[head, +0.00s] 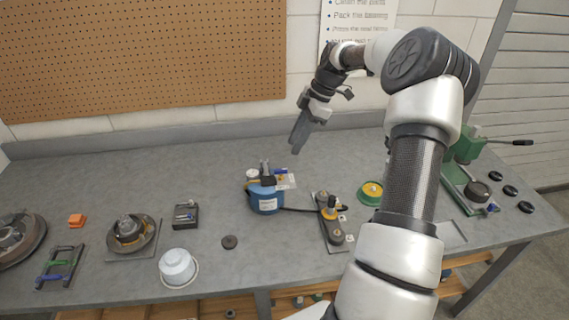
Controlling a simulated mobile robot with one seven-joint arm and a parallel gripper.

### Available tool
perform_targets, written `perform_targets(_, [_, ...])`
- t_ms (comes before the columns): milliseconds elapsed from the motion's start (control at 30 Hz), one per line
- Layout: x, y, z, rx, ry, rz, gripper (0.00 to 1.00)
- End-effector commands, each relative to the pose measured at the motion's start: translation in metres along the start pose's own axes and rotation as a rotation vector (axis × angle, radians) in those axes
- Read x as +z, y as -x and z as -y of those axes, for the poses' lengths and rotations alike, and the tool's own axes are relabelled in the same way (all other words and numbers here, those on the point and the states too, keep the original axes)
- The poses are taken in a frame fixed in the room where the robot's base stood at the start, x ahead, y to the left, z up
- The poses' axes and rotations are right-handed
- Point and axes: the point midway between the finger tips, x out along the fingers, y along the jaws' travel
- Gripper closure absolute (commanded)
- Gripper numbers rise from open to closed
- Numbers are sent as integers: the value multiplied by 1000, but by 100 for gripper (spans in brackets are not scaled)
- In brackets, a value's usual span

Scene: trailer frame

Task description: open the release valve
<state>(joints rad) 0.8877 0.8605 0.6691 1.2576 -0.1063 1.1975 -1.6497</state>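A small blue tank-like unit (265,198) stands on the grey workbench near the middle. It has a dark top, a white round gauge (252,174) and a tag or plate at its right side. A black hose or cable runs right from it to a dark plate (333,222) with a yellow part and round knobs. Which small part is the release valve I cannot tell at this size. My gripper (299,137) hangs in the air above the back of the bench, up and right of the blue unit, touching nothing. Its fingers point down; their gap does not show clearly.
A green-rimmed dish (370,192) and a green press (467,150) stand right. The back left bench is clear.

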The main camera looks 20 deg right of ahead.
Motion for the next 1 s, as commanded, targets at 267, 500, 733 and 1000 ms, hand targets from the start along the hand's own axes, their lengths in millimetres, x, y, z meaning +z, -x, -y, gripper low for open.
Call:
perform_targets(267, [-1, -59, 0, -3, 0, -1, 70])
perform_targets(500, [-1, -87, 0, 0, 1, 0, 70])
perform_targets(733, [0, -93, 0, 1, 0, 1, 70])
perform_targets(1000, [0, -92, 0, 1, 0, 1, 91])
